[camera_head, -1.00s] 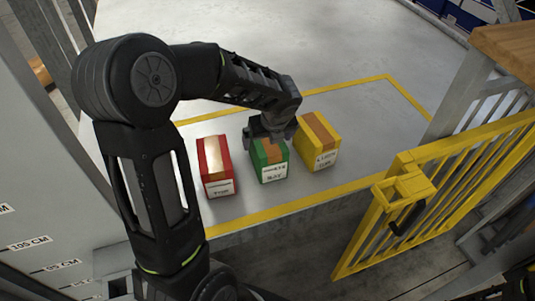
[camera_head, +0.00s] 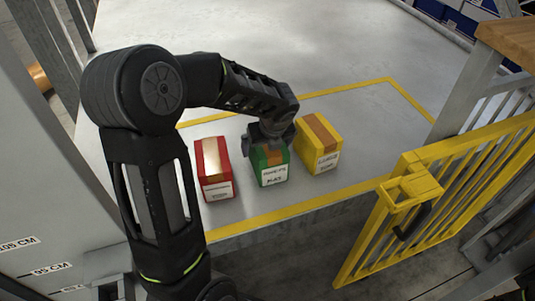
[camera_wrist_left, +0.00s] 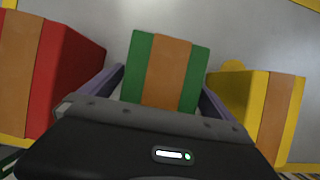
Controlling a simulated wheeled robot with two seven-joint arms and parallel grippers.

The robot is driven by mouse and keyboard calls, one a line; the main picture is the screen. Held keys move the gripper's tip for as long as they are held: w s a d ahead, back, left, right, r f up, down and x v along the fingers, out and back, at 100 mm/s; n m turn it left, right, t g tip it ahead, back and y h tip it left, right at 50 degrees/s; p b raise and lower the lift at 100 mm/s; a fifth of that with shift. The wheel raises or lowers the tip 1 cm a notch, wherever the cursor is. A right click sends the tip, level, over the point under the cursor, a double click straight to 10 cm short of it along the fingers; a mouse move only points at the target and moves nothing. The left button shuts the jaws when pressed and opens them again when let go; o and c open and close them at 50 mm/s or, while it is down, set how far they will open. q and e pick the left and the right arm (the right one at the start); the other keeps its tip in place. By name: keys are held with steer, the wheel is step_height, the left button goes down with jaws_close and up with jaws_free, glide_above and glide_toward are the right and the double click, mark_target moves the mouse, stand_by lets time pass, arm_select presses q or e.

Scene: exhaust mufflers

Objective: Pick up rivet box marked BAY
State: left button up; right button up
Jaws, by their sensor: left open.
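Three boxes stand in a row on the grey platform. The green box (camera_head: 272,175) with an orange-brown top strip is in the middle; its white label is too blurred to read surely. The red box (camera_head: 214,170) is to its left and the yellow box (camera_head: 319,145) to its right. My left gripper (camera_head: 268,142) is open directly over the green box and hides part of its top. In the left wrist view the green box (camera_wrist_left: 140,65) shows between the two spread fingers. I cannot tell whether the fingers touch it. My right gripper is not in view.
The red box (camera_wrist_left: 62,75) and yellow box (camera_wrist_left: 246,92) stand close on either side of the fingers. A yellow line (camera_head: 365,83) marks the platform (camera_head: 340,40). A yellow gate (camera_head: 440,195) stands at the right. Behind the boxes the platform is clear.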

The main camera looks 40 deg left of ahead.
arm_select(q)
steer(key=shift+f, duration=0.25)
stand_by(0.3)
steer(key=shift+c, duration=0.2)
steer(key=c, duration=2.1)
steer(key=shift+r, duration=0.15)
step_height(320, 180, up, 10)
steer(key=shift+r+p, duration=0.2)
steer(key=shift+p, duration=0.25)
